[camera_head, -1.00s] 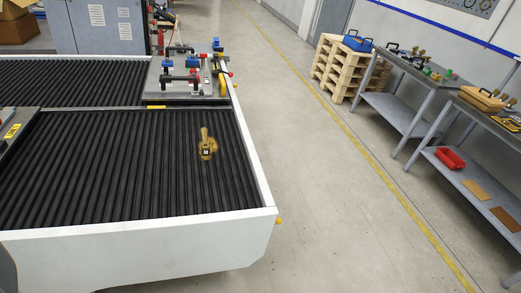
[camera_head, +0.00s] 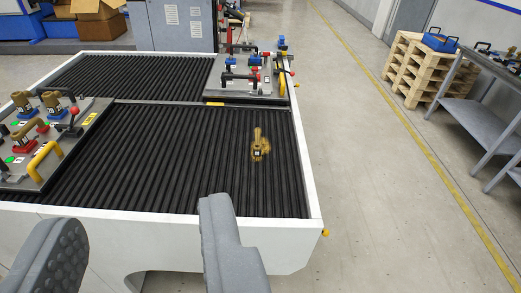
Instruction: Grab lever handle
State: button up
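My gripper (camera_head: 142,222) shows at the bottom of the view as two grey padded fingers, wide apart with nothing between them, in front of the conveyor's white edge. A brass-coloured part (camera_head: 257,148) with an upright stem lies alone on the black rollers, beyond and right of the fingers. A fixture tray (camera_head: 84,128) at the left carries a black lever with a red knob (camera_head: 74,110), a yellow curved handle (camera_head: 45,160) and several brass parts. A second tray (camera_head: 225,94) at the back holds black levers, blue blocks and a yellow part. I cannot tell which is the task's lever handle.
The roller conveyor (camera_head: 175,170) has a raised white rim (camera_head: 308,180). A bare floor aisle (camera_head: 375,200) runs along its right side. Wooden pallets (camera_head: 405,70) and a grey workbench (camera_head: 470,115) stand beyond. Cardboard boxes (camera_head: 95,22) sit at the back left.

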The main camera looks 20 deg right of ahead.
aim_at(257, 147)
jog(key=z, duration=0.05)
jog(key=i, duration=1)
jog(key=u, duration=0.1)
